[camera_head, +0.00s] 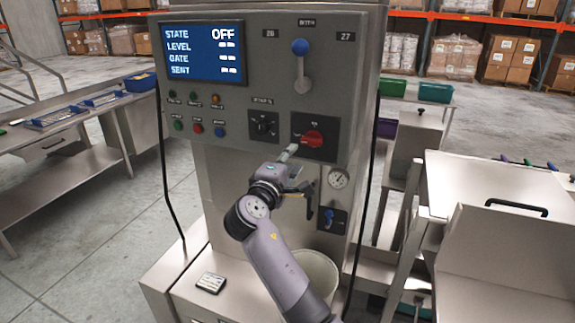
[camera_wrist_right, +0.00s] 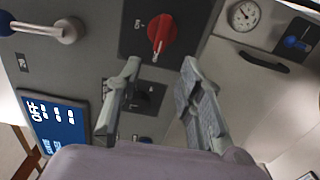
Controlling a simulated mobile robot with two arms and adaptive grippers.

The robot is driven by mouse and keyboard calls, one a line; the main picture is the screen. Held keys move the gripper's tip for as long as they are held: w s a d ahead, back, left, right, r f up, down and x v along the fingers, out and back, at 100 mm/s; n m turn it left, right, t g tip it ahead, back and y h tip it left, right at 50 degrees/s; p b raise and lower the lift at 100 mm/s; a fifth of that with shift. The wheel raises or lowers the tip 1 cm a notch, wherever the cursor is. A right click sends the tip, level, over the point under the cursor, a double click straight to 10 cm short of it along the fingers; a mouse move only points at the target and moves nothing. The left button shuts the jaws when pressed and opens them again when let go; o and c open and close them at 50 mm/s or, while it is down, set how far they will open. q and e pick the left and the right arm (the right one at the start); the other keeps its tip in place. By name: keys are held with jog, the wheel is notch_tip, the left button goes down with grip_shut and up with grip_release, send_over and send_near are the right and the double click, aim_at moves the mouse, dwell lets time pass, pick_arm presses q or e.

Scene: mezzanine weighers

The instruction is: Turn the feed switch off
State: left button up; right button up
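A red rotary switch (camera_head: 313,138) sits on a black plate at the right of the grey control panel. It also shows near the top of the right wrist view (camera_wrist_right: 163,30), with a pale pointer mark at its lower edge there. Its label is too small to read surely. The display (camera_head: 203,53) reads STATE OFF. My right gripper (camera_head: 299,170) is just below the red switch in the head view. In the right wrist view my right gripper (camera_wrist_right: 160,68) has its fingers apart with nothing between them, and the red switch lies beyond the fingertips. My left gripper is not in view.
A black selector (camera_head: 263,125) is left of the red switch. A lever with a blue ball (camera_head: 300,47) is above. A gauge (camera_head: 338,178) and a blue-handled valve (camera_head: 329,214) are lower right. A white bucket (camera_head: 318,268) stands below, partly behind my arm.

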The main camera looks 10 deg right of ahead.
jog(key=shift+v, duration=1.15)
jog(key=s+f+n+g+y+b, duration=0.1)
jog(key=s+f+g+y, duration=0.2)
jog(key=f, duration=1.8)
jog(key=s+f+g+y+b, duration=0.1)
jog(key=s+f+g+y, duration=0.2)
jog(key=f, duration=1.9)
jog(key=s+d+f+m+g+y+b, duration=0.25)
jog(key=s+f+m+g, duration=0.2)
jog(key=s+f, duration=2.25)
jog(key=s+d+f+m+g, duration=0.1)
jog(key=s+d+f, duration=0.1)
jog(key=s, duration=0.7)
jog(key=s+d+f+m+g+y, duration=0.1)
jog(key=s+f, duration=0.3)
jog(key=s, duration=0.5)
jog(key=s+d+f+m+g, duration=0.1)
jog(key=s+d+f+m, duration=0.2)
jog(key=s, duration=0.6)
jog(key=shift+s+d+f+b, duration=0.25)
jog(key=shift+f+b, duration=0.05)
